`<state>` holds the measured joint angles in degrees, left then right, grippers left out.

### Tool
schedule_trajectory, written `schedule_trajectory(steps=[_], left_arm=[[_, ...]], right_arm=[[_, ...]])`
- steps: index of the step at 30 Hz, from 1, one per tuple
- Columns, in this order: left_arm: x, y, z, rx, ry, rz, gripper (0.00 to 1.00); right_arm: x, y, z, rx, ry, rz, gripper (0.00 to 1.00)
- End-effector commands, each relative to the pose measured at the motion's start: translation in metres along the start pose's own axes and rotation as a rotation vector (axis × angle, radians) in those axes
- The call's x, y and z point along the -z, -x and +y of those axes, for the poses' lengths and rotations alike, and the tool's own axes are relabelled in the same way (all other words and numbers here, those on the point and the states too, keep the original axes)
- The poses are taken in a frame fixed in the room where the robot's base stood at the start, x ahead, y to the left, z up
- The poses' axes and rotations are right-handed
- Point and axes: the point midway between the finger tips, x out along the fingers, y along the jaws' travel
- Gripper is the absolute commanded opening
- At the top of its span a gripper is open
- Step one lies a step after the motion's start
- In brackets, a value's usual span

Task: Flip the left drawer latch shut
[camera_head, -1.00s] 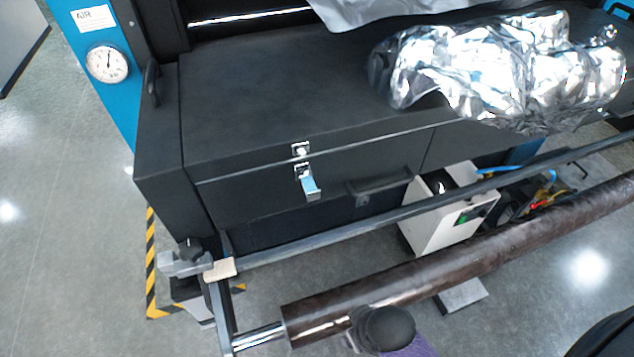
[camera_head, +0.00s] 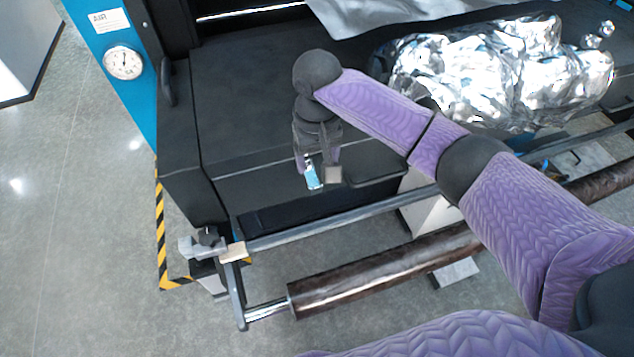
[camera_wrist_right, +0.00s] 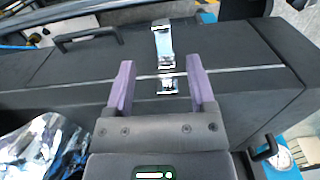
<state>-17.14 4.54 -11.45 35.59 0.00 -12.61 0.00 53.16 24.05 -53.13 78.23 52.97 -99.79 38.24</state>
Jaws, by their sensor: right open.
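The left drawer latch (camera_head: 313,176) is a small shiny metal lever on the black drawer front, angled out and down. In the right wrist view its lever (camera_wrist_right: 163,42) lies beyond the fingertips, and its metal catch plate (camera_wrist_right: 168,85) shows between the fingers, across the seam. My right gripper (camera_head: 318,172) is open, with one finger on each side of the latch line. It also shows in the right wrist view (camera_wrist_right: 160,68), holding nothing. Contact with the lever cannot be told. In the head view my wrist hides the catch plate. My left gripper is not in view.
A drawer handle (camera_head: 375,190) sits right of the latch. A metal rail (camera_head: 340,220) and a brown roller (camera_head: 380,275) run in front of the drawer. Crumpled silver film (camera_head: 500,75) lies on the machine top. A gauge (camera_head: 123,62) is at the left.

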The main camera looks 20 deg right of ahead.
Motion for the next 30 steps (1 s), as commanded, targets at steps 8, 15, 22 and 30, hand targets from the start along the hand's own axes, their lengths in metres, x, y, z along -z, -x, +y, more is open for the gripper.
schedule_trajectory(steps=[8, 15, 22, 30], left_arm=[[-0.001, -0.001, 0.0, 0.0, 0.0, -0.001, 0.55], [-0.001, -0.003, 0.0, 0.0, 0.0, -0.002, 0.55], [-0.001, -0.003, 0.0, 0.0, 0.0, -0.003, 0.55], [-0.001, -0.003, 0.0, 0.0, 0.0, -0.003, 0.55]], right_arm=[[-0.001, -0.066, 0.0, -0.001, 0.002, -0.002, 0.71], [0.0, -0.085, -0.001, 0.001, 0.006, 0.003, 0.71], [0.0, -0.085, -0.001, 0.001, 0.006, 0.003, 0.6], [0.0, -0.085, -0.001, 0.001, 0.006, 0.003, 0.03]])
